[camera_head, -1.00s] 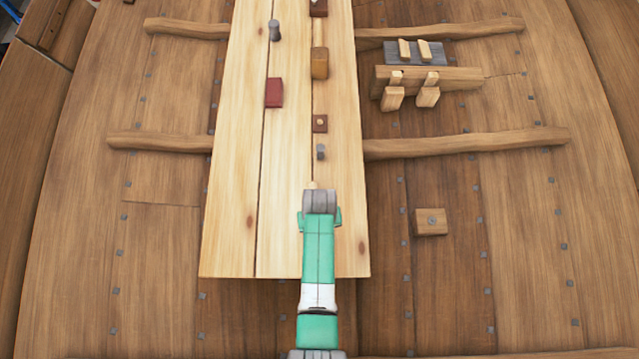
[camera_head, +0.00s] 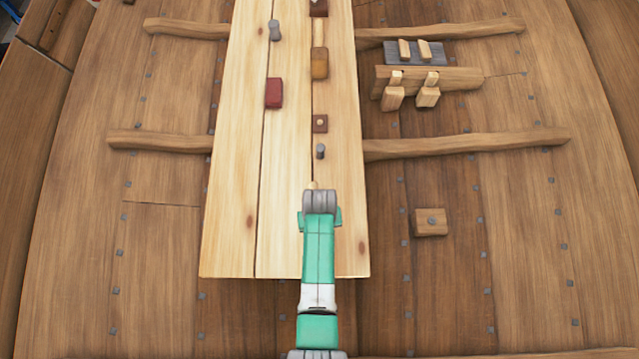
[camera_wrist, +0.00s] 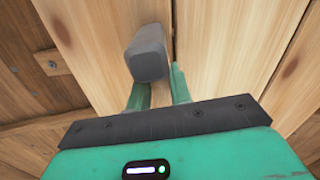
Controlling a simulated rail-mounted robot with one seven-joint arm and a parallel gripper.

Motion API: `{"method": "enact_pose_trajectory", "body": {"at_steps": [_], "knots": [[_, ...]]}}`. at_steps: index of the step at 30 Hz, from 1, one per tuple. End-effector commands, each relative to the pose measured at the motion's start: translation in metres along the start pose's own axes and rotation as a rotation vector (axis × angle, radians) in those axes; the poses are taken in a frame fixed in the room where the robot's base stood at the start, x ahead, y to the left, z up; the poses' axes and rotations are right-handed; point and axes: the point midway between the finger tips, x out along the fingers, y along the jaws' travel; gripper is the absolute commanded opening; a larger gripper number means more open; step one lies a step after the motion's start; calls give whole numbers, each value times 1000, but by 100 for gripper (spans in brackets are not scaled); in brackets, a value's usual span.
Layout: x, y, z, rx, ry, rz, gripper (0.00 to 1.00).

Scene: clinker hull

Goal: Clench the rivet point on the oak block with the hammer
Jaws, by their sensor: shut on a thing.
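My gripper (camera_wrist: 160,92) has its green fingers shut on what looks like the hammer, whose grey square head (camera_wrist: 147,60) shows just beyond the fingers in the wrist view. The grip on the handle is hidden.
On the pale planks (camera_head: 230,225) lie a short grey peg (camera_head: 320,151), a small brown square (camera_head: 320,123), a red block (camera_head: 274,93), a wooden mallet (camera_head: 319,63) and another grey tool (camera_head: 274,31). A wooden rack (camera_head: 430,78) stands right. Ribs cross the hull (camera_head: 465,143).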

Motion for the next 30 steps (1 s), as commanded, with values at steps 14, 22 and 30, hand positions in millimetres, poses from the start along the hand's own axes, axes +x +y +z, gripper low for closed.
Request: {"method": "enact_pose_trajectory", "body": {"at_steps": [14,22,30], "knots": [[-9,0,-1,0,1,0,0],[-13,0,-1,0,1,0,0],[-18,0,-1,0,2,0,0]]}}
